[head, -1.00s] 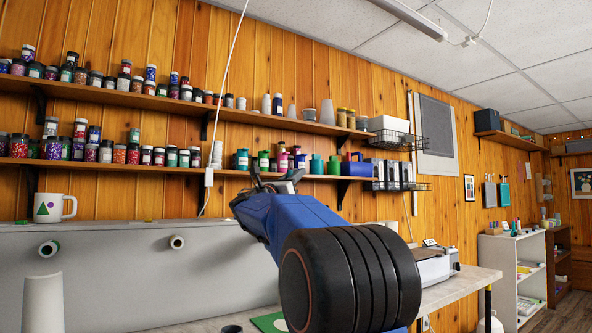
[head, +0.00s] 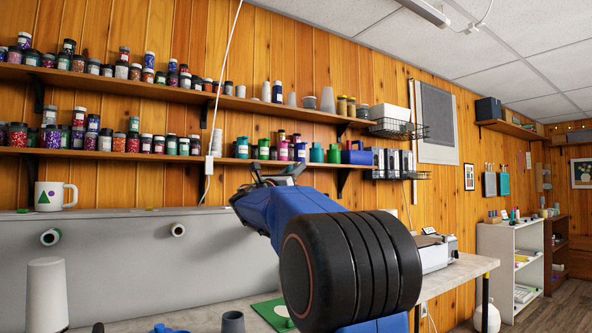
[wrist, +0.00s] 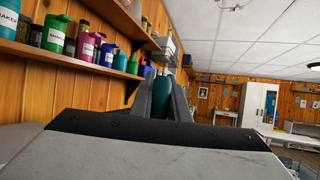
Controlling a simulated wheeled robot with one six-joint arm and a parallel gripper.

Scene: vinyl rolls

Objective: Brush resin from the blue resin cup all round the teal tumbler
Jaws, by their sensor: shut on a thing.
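My gripper (wrist: 160,100) is raised in front of the wall shelves, above the table. In the wrist view its fingers are shut on a dark teal, rounded thing (wrist: 161,96); whether this is the teal tumbler or a tool's handle I cannot tell. In the head view the gripper (head: 275,179) is seen from behind, and my arm hides most of what it holds. A blue thing (head: 169,328), possibly the resin cup, shows only its top at the bottom edge. No brush can be made out.
A grey cup (head: 232,322) and a green mat (head: 272,311) are on the table (head: 455,268). A pale tapered cylinder (head: 46,292) stands at left. A mug (head: 55,195) sits on the grey ledge. Shelves (head: 130,89) of jars and bottles line the wall.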

